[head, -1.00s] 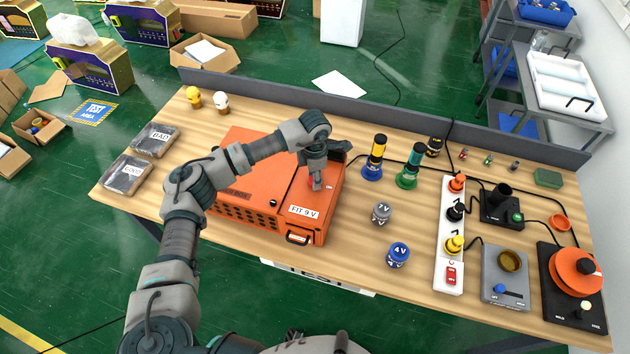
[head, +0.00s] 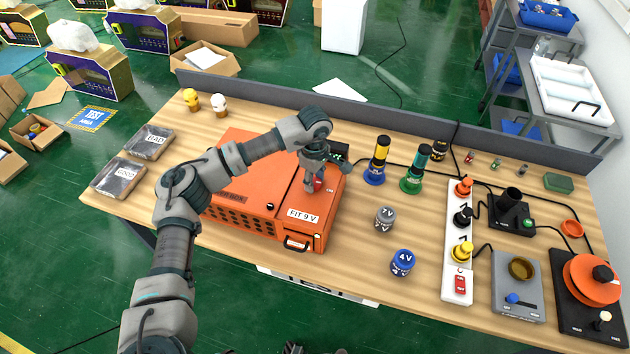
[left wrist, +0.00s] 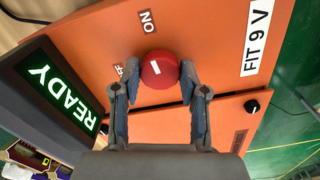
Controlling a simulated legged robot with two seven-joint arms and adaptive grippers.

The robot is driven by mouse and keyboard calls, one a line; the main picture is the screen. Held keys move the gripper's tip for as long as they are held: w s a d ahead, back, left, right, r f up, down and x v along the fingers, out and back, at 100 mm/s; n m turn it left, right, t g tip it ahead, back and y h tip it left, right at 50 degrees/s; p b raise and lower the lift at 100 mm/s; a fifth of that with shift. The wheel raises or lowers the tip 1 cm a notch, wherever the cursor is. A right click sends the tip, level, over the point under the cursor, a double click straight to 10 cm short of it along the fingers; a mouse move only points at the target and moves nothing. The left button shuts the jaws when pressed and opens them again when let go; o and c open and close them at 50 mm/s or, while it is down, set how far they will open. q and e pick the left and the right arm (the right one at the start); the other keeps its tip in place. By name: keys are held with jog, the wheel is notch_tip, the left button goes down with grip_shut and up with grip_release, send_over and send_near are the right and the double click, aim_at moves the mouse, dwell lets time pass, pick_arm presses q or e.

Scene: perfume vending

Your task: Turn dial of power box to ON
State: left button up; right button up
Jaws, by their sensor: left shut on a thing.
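The orange power box (head: 245,170) lies on the wooden table, with a "FIT 9 V" label on its top. Its round red dial (left wrist: 160,68) shows a short white mark in the left wrist view. An "ON" label (left wrist: 147,21) and a partly hidden "OFF" label (left wrist: 118,76) are printed beside the dial. My left gripper (head: 314,186) is over the box's right part, with its fingers on both sides of the dial and shut on it; the fingers (left wrist: 158,82) also show in the left wrist view.
A dark display (left wrist: 55,85) beside the dial reads "READY" in green. Grey "7V" (head: 385,219) and blue "4V" (head: 402,263) pieces stand right of the box. A white power strip (head: 458,240) and several devices fill the table's right side.

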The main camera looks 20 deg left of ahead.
aim_at(314, 181)
pick_arm(q)
jog(key=shift+m, duration=0.6)
pick_arm(e)
jog(key=shift+w+a+r, duration=0.15)
jog(key=shift+w, duration=0.5)
pick_arm(q)
jog(key=shift+w+r, duration=0.1)
jog(key=o, duration=1.1)
jog(key=shift+o, duration=0.2)
pick_arm(e)
jog(key=shift+w, duration=0.1)
pick_arm(q)
notch_tip(314, 181, up, 12)
jog(key=shift+w+f, duration=0.1)
jog(key=shift+f, duration=0.1)
